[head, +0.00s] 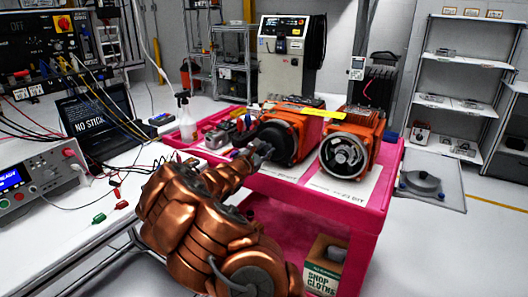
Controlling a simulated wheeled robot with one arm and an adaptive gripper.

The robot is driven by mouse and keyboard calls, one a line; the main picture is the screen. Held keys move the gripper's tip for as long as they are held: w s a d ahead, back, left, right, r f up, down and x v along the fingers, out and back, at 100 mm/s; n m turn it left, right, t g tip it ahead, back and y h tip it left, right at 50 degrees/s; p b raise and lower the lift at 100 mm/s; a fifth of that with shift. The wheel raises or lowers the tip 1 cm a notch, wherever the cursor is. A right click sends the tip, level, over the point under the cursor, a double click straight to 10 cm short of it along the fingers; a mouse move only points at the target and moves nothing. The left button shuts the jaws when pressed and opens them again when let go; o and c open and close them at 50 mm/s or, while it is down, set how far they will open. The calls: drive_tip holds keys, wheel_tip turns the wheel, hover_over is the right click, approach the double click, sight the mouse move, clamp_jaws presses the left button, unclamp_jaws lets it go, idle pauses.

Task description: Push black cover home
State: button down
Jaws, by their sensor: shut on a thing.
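The black cover (282,138) is a round dark piece at the front end of the left orange servo motor (306,143). My gripper (262,149) is at the left side of the cover and is shut on it. My copper-coloured arm reaches up from the bottom and hides the lower left of that area. The cover looks close against the motor's end, but I cannot tell whether there is a gap. The fingertips are small and dark against the cover, so their exact contact is hard to see.
A second orange motor (370,132) with an open round end stands to the right on the pink cart (300,192). Small parts and a spray bottle (185,117) are at the left. A white bench (50,228) with instruments and cables lies left of my arm.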

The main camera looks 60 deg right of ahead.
drive_tip(key=shift+d+r, duration=0.1)
drive_tip(key=shift+d, duration=0.25)
idle(0.8)
drive_tip(key=c, duration=0.7)
unclamp_jaws()
drive_tip(key=shift+c, duration=0.7)
drive_tip(key=shift+a, duration=0.1)
drive_tip(key=shift+a+b, duration=0.15)
drive_tip(key=shift+b, duration=0.15)
drive_tip(key=a+b, duration=0.1)
drive_tip(key=a, duration=0.6)
drive_tip(key=shift+s, duration=0.15)
